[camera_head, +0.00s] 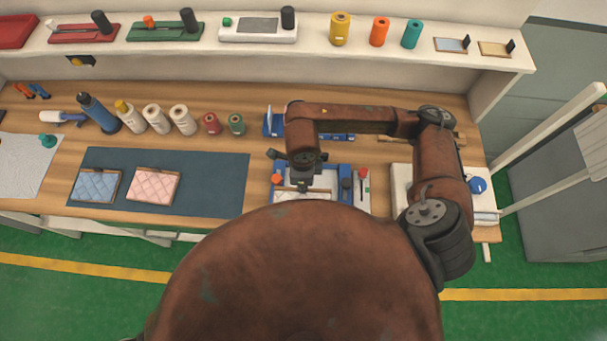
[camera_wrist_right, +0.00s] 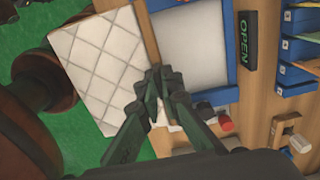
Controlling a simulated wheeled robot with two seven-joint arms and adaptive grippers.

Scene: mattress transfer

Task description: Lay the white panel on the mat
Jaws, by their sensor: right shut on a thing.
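The white panel (camera_wrist_right: 95,55) is a quilted white piece with a brown strip along one edge. My right gripper (camera_wrist_right: 163,88) is shut on that strip in the wrist view, and the panel hangs out to one side of the fingers. In the head view my right gripper (camera_head: 303,186) is over the front of a blue-framed fixture (camera_head: 345,180), and my own body hides part of that area. The dark blue-grey mat (camera_head: 220,172) lies to the left of it, with a blue quilted panel (camera_head: 96,186) and a pink quilted panel (camera_head: 153,186) on its left part. My left gripper is out of view.
The mat's right part is bare. Behind it stand a blue bottle (camera_head: 98,112), white spools (camera_head: 155,118) and small red and green spools (camera_head: 236,124). A shelf (camera_head: 185,55) runs along the back. In the wrist view an OPEN sign (camera_wrist_right: 248,40) is beside the fixture.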

